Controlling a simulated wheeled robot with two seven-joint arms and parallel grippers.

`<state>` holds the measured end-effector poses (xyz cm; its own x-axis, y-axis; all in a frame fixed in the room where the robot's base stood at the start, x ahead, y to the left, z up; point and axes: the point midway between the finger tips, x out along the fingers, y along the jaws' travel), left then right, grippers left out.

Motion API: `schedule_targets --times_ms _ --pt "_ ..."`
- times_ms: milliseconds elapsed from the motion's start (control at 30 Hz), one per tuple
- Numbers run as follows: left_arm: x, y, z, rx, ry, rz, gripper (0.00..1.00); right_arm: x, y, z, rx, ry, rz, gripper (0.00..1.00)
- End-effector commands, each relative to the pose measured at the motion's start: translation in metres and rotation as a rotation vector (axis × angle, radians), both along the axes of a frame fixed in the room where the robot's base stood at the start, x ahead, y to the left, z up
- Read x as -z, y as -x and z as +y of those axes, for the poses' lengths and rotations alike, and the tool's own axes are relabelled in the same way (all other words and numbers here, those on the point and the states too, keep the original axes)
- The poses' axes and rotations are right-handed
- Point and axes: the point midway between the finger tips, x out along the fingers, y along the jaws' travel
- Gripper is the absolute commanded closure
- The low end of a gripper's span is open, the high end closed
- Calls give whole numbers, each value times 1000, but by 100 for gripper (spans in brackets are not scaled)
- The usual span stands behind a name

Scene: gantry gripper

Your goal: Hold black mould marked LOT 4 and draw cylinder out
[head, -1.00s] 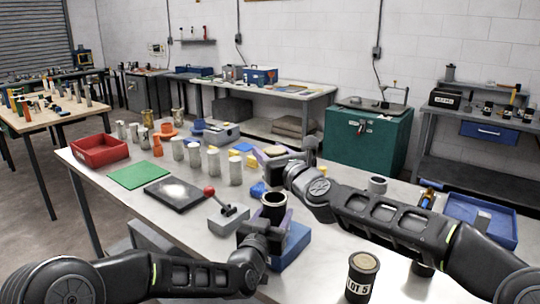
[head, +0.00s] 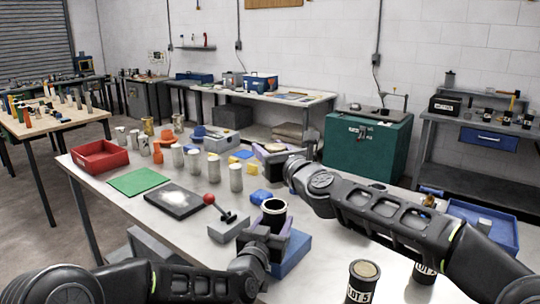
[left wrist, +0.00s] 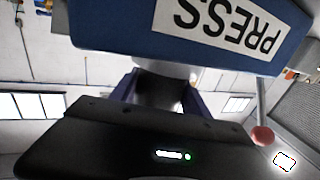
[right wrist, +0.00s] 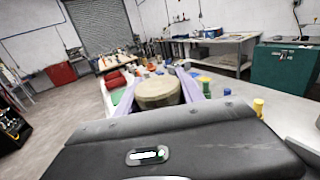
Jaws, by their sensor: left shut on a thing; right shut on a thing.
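A black mould (head: 273,210) with a pale rim and dark hollow stands upright at the blue press base (head: 292,253). My left gripper (head: 268,228) is shut on its sides; the mould is partly seen in the left wrist view (left wrist: 160,88), by the base marked PRESS (left wrist: 215,25). Its LOT mark is hidden. My right gripper (head: 274,152) is shut on a tan-topped cylinder (head: 275,147), above and behind the mould, apart from it. The cylinder (right wrist: 158,92) sits between the purple fingers in the right wrist view.
A black mould marked LOT 5 (head: 362,282) stands front right, beside another mould (head: 425,273) partly behind my right arm. A red-knobbed lever (head: 210,199), black mat (head: 174,199), green mat (head: 138,181), red tray (head: 100,158) and several pale cylinders (head: 236,178) occupy the left. A blue tray (head: 485,222) lies right.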

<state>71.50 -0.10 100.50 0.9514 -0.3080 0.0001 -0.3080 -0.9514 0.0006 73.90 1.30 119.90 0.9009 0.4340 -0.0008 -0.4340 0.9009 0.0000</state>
Motion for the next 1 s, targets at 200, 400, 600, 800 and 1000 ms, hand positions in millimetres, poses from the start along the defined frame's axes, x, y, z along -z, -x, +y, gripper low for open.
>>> schedule_targets --times_ms 200,400,600,800,1000 --pt "2 0 0 0 0 3 87 -5 0 0 1 -2 -4 100" --pt "2 0 0 0 0 3 87 -4 0 0 1 -2 -4 100" --pt "1 0 0 0 -1 2 30 -4 0 0 1 -2 -4 100" --pt "0 0 0 0 0 1 20 -4 0 0 1 -2 -4 100" --pt "0 1 0 0 0 0 20 -4 0 0 1 -2 -4 100"
